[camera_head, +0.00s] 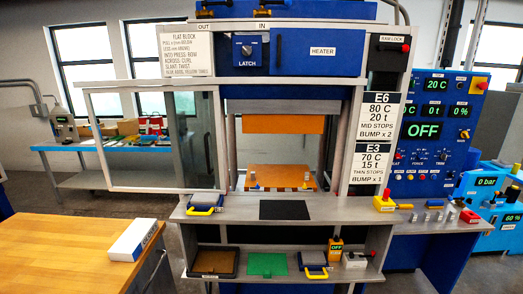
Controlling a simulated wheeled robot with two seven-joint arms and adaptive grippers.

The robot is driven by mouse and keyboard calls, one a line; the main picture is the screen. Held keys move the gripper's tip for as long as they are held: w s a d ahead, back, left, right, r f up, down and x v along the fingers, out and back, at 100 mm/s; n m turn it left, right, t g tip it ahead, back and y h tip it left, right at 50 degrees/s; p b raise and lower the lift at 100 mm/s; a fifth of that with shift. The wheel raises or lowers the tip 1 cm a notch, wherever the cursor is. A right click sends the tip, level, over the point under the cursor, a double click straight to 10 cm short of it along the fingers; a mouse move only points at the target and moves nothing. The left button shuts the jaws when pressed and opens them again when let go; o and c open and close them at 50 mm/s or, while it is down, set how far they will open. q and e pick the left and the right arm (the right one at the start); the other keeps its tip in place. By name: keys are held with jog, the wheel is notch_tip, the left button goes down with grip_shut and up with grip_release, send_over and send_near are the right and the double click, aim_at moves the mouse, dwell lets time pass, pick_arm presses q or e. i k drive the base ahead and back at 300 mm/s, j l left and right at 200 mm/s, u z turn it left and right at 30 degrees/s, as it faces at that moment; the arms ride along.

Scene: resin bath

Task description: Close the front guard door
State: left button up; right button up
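The front guard door (150,88) is a clear panel in a pale frame on the left side of the press. It stands open, out to the left of the press opening. The press opening is uncovered, with an orange upper platen (283,124) and an orange lower platen (281,172) showing in it, apart from each other. A pale post (222,140) stands at the door's right edge. Neither of my grippers is in view.
A grey shelf (330,208) in front of the press holds a blue-and-yellow clamp-like item (205,204), a black mat (287,210) and small blocks. A wooden table (70,250) with a white box (133,240) stands at the front left. Floor shows between table and press.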

aim_at(87, 93)
jog(key=i+j+u, duration=0.1)
jog(key=i+u, duration=0.65)
jog(key=u, duration=0.15)
jog(key=i+l+u, duration=0.15)
jog(key=i+u, duration=0.25)
jog(key=k, duration=0.05)
